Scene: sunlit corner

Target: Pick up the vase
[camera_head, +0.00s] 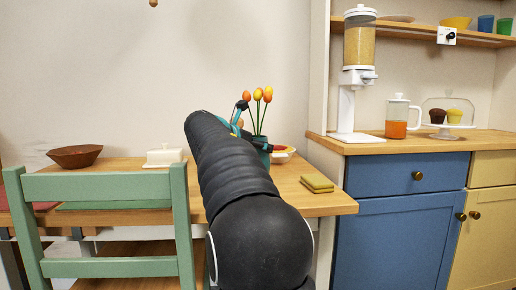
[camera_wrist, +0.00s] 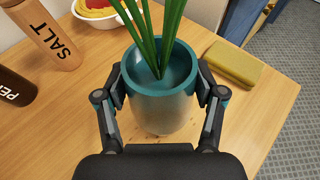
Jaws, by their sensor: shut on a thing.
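The vase (camera_wrist: 162,103) is a teal pot with a pale lower part and green stems in it. In the wrist view it is between the two fingers of my gripper (camera_wrist: 163,92), which is shut on it from both sides. In the head view, orange and yellow tulips (camera_head: 258,96) rise from the vase (camera_head: 264,157), which is mostly hidden behind my arm. The vase looks upright at the table (camera_head: 325,203). I cannot tell whether its base touches the tabletop.
A salt shaker (camera_wrist: 45,36), a dark pepper shaker (camera_wrist: 15,88) and a bowl of food (camera_wrist: 95,8) are near the vase. A yellow-green sponge or cloth (camera_wrist: 232,64) lies to its right. A green chair (camera_head: 105,187) stands at the left, with a butter dish (camera_head: 164,157) behind it.

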